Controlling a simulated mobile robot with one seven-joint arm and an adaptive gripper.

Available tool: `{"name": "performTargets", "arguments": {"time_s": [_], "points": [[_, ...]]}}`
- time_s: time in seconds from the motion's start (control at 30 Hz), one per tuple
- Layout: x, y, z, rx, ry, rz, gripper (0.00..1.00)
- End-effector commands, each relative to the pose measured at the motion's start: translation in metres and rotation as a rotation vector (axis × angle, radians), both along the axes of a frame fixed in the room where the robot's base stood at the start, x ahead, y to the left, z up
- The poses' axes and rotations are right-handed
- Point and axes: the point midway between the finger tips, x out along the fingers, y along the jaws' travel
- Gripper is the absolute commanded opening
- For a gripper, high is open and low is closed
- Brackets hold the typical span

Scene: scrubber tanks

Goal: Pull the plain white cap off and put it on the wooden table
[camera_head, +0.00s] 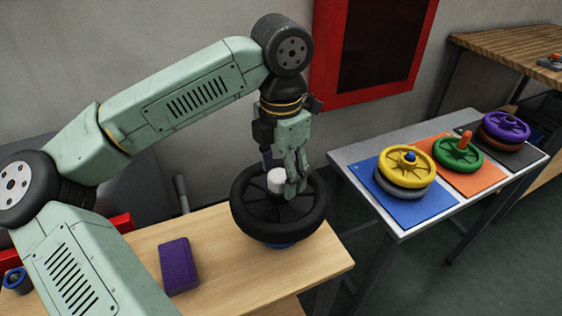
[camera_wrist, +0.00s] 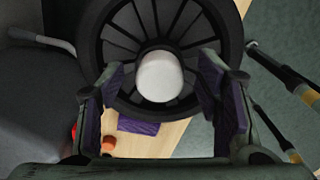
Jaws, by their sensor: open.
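In the wrist view the white cap (camera_wrist: 160,77) lies ahead of and between the two purple-padded fingers of my gripper (camera_wrist: 163,95), with a gap on each side. The gripper is open and holds nothing.
A purple block (camera_head: 179,266) lies on the wooden table left of the wheel. A grey table (camera_head: 360,153) at right holds mats with yellow (camera_head: 408,161), green (camera_head: 458,155) and purple (camera_head: 505,126) wheels. The wooden table's front right part is clear.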

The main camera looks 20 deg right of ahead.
Motion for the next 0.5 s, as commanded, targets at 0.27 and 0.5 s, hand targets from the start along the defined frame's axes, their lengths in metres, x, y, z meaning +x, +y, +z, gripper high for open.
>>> {"name": "performTargets", "arguments": {"time_s": [0.27, 0.5], "points": [[0.0001, 0.0001, 0.0001, 0.000, 0.000, 0.000, 0.51], [0.0001, 0.0000, 0.0003, 0.000, 0.000, 0.000, 0.35]]}}
